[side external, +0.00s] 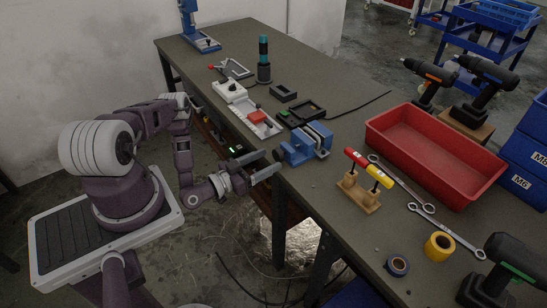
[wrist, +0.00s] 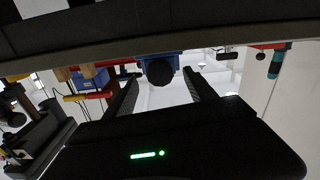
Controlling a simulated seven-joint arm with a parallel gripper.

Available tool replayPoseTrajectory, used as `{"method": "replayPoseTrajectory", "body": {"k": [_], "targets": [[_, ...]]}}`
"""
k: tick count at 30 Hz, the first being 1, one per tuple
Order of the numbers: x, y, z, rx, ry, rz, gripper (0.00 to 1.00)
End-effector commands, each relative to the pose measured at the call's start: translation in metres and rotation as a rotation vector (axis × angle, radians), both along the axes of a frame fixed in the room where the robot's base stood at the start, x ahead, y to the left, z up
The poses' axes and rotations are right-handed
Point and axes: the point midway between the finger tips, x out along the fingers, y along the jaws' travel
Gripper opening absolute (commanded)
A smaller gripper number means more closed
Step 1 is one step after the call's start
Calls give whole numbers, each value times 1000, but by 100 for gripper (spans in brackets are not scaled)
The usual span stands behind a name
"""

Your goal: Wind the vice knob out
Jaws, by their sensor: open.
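The blue vice (side external: 308,142) stands at the near edge of the bench. Its dark round knob (side external: 278,155) faces my gripper, off the bench's edge. My gripper (side external: 272,161) is level in front of the vice, with its two fingers spread apart and their tips near the knob. In the wrist view the black knob (wrist: 160,73) lies between the two open fingers of my gripper (wrist: 162,82), with gaps visible on both sides. The blue vice body (wrist: 143,57) shows behind it, largely hidden by the knob. I cannot tell how deep the knob sits between the fingers.
A red tray (side external: 436,150) lies right of the vice. A wooden block (side external: 357,192) with red and yellow-handled tools stands nearer. The bench (side external: 330,205) is clear just in front of the wooden block.

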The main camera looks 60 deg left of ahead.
Motion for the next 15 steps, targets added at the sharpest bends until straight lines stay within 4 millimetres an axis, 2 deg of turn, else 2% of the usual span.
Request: {"method": "replayPoseTrajectory", "body": {"k": [3, 6, 14, 15], "targets": [[20, 0, 0, 3, 0, -2, 64], [29, 0, 0, 2, 1, -1, 64], [32, 0, 0, 2, 4, -1, 64], [32, 0, 0, 2, 4, -1, 56]]}}
